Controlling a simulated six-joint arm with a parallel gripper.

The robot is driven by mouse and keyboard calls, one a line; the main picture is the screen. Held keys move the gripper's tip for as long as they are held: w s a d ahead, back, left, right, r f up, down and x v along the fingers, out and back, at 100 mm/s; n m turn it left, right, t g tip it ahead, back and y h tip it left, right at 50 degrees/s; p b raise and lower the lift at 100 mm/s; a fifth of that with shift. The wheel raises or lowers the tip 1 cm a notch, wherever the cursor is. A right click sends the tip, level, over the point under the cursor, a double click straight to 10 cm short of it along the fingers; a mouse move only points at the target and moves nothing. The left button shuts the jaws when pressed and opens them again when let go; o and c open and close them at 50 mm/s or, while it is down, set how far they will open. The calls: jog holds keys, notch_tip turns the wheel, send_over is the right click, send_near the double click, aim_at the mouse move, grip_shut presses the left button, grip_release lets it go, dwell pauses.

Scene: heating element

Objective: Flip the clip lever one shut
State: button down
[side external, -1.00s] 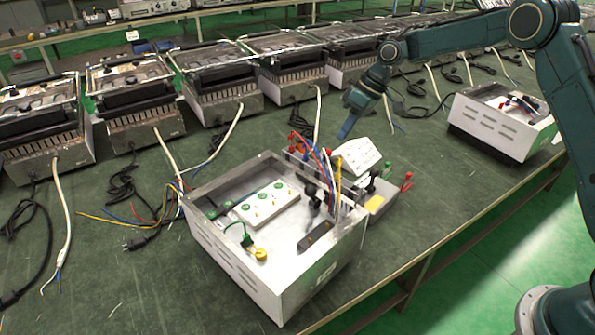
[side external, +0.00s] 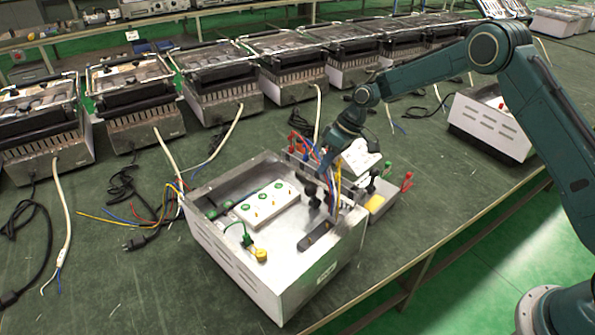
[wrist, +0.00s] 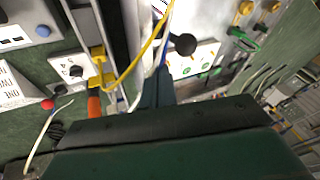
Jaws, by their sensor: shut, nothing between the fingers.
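The open metal box (side external: 235,275) stands on the green bench. Clip levers with black ball knobs (side external: 311,190) stand up by its right inner wall, beside coloured wires; I cannot tell which is lever one. One black knob (wrist: 185,44) shows in the wrist view, just beyond my fingertips and slightly to the right. My gripper (side external: 324,172) points down at the box's back right wall, close to the wires and knobs. It is shut and empty; its narrow tip (wrist: 157,92) shows in the wrist view. I cannot tell whether it touches a lever.
A white terminal block with green rings (side external: 262,207) lies inside the box. Red, blue and yellow wires (side external: 338,180) rise beside my gripper. A small grey box (side external: 378,203) and a white labelled box (side external: 360,155) stand close right. Grill units line the back.

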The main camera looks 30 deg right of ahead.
aim_at(305, 192)
jog(key=shift+s+a+f, duration=0.35)
jog(key=shift+a+f, duration=0.05)
jog(key=shift+a, duration=0.25)
jog(key=shift+s+a+f, duration=0.35)
jog(key=shift+a, duration=0.25)
jog(key=shift+a, duration=0.25)
jog(key=shift+s+a+r+h, duration=0.1)
jog(key=shift+s+a+h, duration=0.15)
jog(key=shift+a+h, duration=0.65)
jog(key=shift+s+a+t+h, duration=0.2)
jog(key=shift+a+t+h, duration=0.4)
jog(key=shift+h, duration=0.4)
jog(key=shift+s+a+f+n+h, duration=0.15)
jog(key=shift+a+f+n+h, duration=0.3)
jog(key=shift+a+h, duration=0.4)
jog(key=h, duration=0.1)
jog(key=a+h, duration=0.1)
jog(key=a+f+t+h, duration=0.1)
jog(key=shift+s+f, duration=0.1)
jog(key=shift+s, duration=0.15)
jog(key=shift+s+a+f, duration=0.25)
jog(key=shift+a+f, duration=0.7)
jog(key=shift+f, duration=0.25)
